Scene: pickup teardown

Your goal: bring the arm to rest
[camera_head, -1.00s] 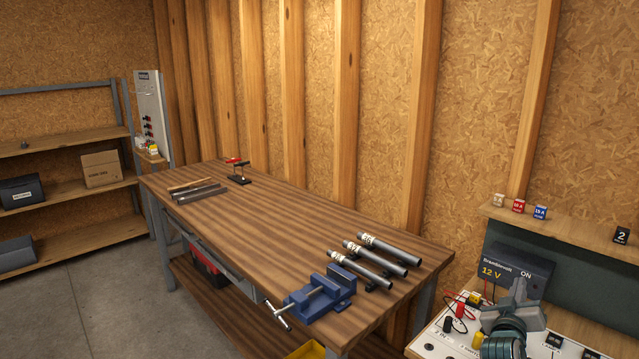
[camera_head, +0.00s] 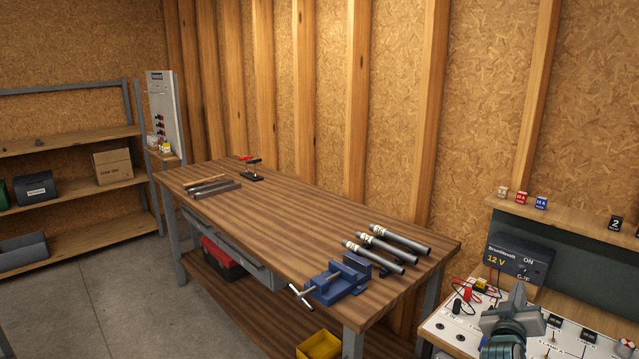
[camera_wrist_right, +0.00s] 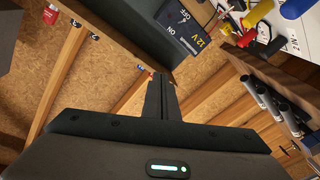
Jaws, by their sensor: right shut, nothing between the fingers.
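My right gripper (camera_head: 518,300) is at the lower right of the head view, in front of the white test panel (camera_head: 450,333) and just below the 12 V box (camera_head: 515,262). Its fingers are together, with nothing between them. In the right wrist view the closed fingers (camera_wrist_right: 160,90) point toward the shed wall and the grey-green back board, and the 12 V box (camera_wrist_right: 190,28) shows above them. Part of the panel is hidden behind my right arm. My left gripper is not in view.
The workbench (camera_head: 290,225) carries a blue vise (camera_head: 338,282), several grey tubes (camera_head: 400,240) and a small red-topped stand (camera_head: 252,170). A shelf with small fuse blocks (camera_head: 522,198) is above the panel. Red and black leads lie by the 12 V box. Floor at left (camera_head: 120,290) is clear.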

